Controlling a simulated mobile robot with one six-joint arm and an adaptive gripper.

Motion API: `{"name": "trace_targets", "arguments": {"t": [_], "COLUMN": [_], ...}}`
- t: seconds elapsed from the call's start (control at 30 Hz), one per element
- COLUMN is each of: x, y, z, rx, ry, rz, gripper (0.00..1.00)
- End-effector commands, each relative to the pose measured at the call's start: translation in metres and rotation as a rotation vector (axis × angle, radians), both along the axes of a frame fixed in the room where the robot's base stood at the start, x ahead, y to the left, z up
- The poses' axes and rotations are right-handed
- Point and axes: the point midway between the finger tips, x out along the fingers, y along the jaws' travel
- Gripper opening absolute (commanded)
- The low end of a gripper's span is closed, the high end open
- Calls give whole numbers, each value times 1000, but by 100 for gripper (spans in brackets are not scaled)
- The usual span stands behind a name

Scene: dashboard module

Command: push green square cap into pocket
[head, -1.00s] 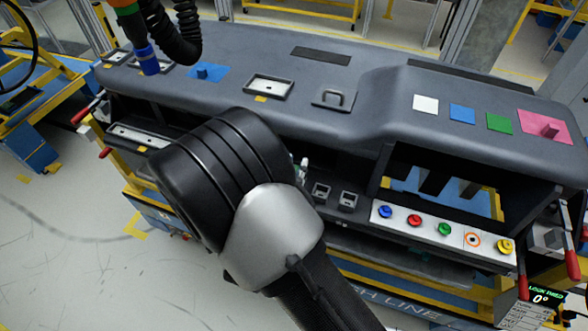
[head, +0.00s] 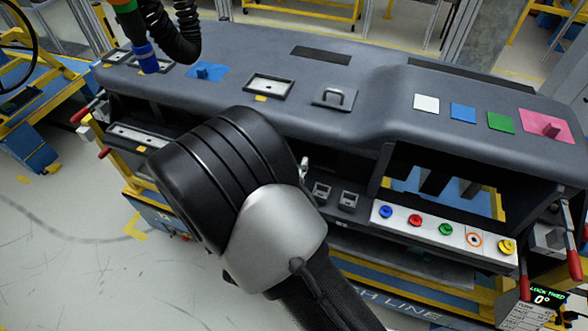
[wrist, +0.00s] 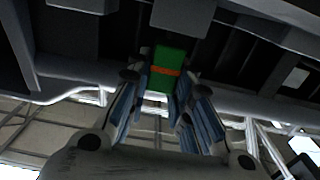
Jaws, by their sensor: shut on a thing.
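In the wrist view, a green square cap (wrist: 167,56) with an orange band across it stands between the fingertips of my gripper (wrist: 162,88). The fingers are shut on it. A grey block-like part (wrist: 184,18) of the module lies just beyond the cap's far end; I cannot tell whether they touch or whether this is the pocket. In the head view, my arm's wrist hides the cap and nearly all of the gripper. Two small grey square sockets (head: 321,192) (head: 348,200) show in the dashboard front, just right of my wrist.
The dashboard (head: 390,112) overhangs the work area. A white strip (head: 430,226) with coloured round buttons lies right of the sockets. White, blue, green (head: 500,122) and pink patches lie on top. Dark structure surrounds the gripper in the wrist view.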

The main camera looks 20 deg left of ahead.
Motion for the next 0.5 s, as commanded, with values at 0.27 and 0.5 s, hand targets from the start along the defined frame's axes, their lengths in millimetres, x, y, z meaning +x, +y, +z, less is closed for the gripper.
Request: {"name": "trace_targets", "arguments": {"t": [0.27, 0.5], "x": [0, 0], "y": [0, 0], "z": [0, -5], "rx": [0, 0], "ry": [0, 0], "rz": [0, 0], "gripper": [8, 8]}}
